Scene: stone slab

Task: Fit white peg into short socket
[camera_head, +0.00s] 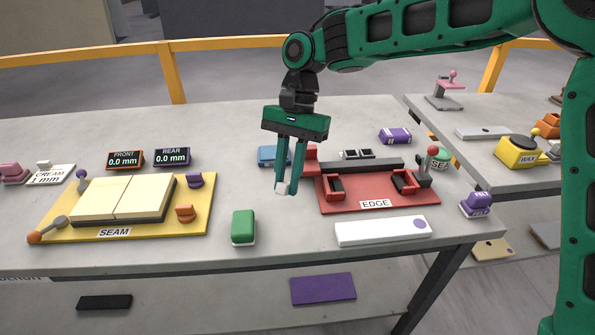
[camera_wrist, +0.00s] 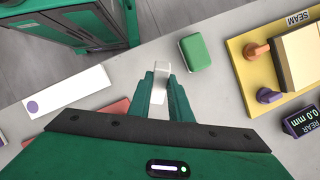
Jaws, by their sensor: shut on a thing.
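My gripper (camera_head: 287,187) points down over the slab between the yellow SEAM board and the red EDGE fixture. Its fingers are shut on a small white piece (camera_head: 282,188), which I take to be the white peg. In the wrist view the white piece (camera_wrist: 161,75) sticks out between the fingertips of my gripper (camera_wrist: 164,90). It appears held above the slab, though its exact height is hard to tell. I cannot make out a part that is clearly the short socket.
The SEAM board (camera_head: 200,222) with two cream tiles lies left. The EDGE fixture (camera_head: 345,206) lies right, close to my fingers. A green block (camera_head: 243,227) and a long white bar (camera_head: 381,231) sit near the front edge. FRONT (camera_head: 125,160) and REAR (camera_head: 171,157) displays read 0.0 mm.

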